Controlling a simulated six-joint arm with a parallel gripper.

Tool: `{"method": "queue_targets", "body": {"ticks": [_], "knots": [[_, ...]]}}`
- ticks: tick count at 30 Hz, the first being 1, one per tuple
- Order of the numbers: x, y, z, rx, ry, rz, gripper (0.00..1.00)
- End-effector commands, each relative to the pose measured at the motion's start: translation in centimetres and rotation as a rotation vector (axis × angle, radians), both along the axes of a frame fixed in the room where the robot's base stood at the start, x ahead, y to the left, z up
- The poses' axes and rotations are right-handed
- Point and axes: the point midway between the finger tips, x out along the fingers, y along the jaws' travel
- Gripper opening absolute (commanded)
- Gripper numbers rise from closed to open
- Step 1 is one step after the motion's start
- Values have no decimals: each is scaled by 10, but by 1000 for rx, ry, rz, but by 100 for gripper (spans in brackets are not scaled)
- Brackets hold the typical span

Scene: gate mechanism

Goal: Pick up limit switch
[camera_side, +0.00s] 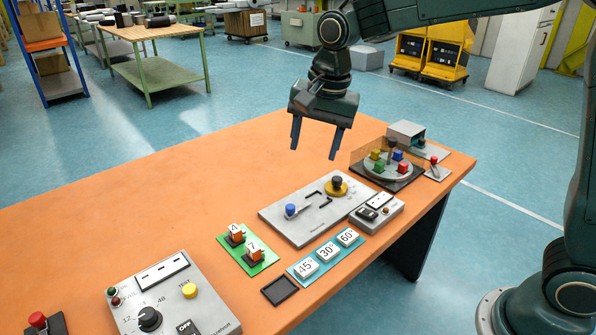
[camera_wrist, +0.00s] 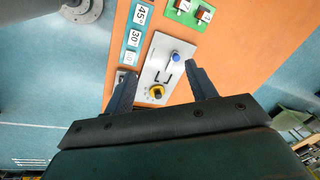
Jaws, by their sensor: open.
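No part is plainly marked as a limit switch, so I cannot tell which it is. Two small orange-brown and white blocks, one numbered 4 (camera_side: 236,233) and one 7 (camera_side: 254,249), stand on a green plate (camera_side: 240,261) and may be the switches. They also show at the top of the wrist view, on the green plate (camera_wrist: 174,12). My gripper (camera_side: 314,153) is open and empty, high above the table behind the grey panel (camera_side: 285,228). In the wrist view, my gripper's fingers (camera_wrist: 160,73) are spread on either side of the panel.
The panel carries a blue knob (camera_side: 290,210) and a yellow-black knob (camera_side: 337,187). A teal plate with angle blocks (camera_side: 326,252) lies in front. A turntable with coloured blocks (camera_side: 387,166) stands right. A control box (camera_side: 178,301) stands front left.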

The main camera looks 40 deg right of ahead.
Motion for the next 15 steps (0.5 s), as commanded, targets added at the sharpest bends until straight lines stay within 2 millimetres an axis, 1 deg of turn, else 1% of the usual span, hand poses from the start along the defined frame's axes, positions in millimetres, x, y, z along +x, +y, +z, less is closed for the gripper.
{"method": "queue_targets", "body": {"ticks": [1, 6, 11, 15], "knots": [[10, 6, -9, 4, 16, -32, 56], [39, 26, -36, 19, 60, -158, 56], [62, 45, -67, 25, 101, -276, 56], [80, 63, -97, 26, 134, -382, 56]]}}
